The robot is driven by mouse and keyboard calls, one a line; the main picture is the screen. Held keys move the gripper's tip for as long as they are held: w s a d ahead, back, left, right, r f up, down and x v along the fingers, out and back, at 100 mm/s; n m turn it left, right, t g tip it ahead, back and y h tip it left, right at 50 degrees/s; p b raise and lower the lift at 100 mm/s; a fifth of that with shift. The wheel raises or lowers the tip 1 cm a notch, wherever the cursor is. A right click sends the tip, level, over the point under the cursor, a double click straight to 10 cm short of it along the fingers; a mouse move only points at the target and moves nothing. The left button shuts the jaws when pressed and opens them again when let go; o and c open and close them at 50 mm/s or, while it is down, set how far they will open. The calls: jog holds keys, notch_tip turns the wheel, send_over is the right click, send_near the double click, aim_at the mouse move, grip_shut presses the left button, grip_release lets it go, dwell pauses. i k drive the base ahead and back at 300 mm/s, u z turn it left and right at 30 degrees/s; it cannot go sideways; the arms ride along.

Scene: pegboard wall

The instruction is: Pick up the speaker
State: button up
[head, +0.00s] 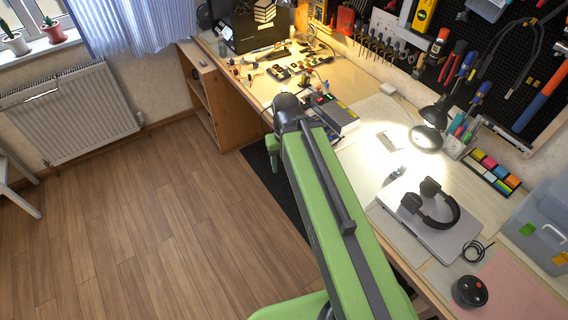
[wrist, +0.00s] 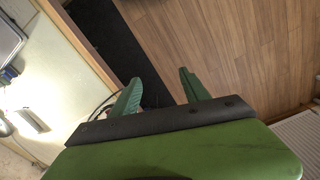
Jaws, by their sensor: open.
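A small round black device with red marks on top, which looks like the speaker (head: 469,291), stands on the workbench at the lower right of the head view. I cannot make it out in the wrist view. My gripper (wrist: 160,90) is open, with two green fingers apart and nothing between them. It is over the floor beside the bench edge, well away from the speaker.
The workbench (head: 365,165) carries a laptop (head: 437,233) with headphones (head: 430,204) on it, a coiled cable, a lamp (head: 428,125) and a pink mat (head: 515,290). A clear plastic box (head: 540,235) stands behind the speaker. The wooden floor (head: 150,220) is free to the left.

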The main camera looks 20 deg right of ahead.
aim_at(465, 298)
jog(key=z, duration=0.65)
jog(key=k, duration=0.4)
jog(key=z, duration=1.9)
jog(key=k, duration=0.75)
jog(key=u, duration=0.2)
jog(key=i, duration=0.75)
jog(key=z, duration=0.05)
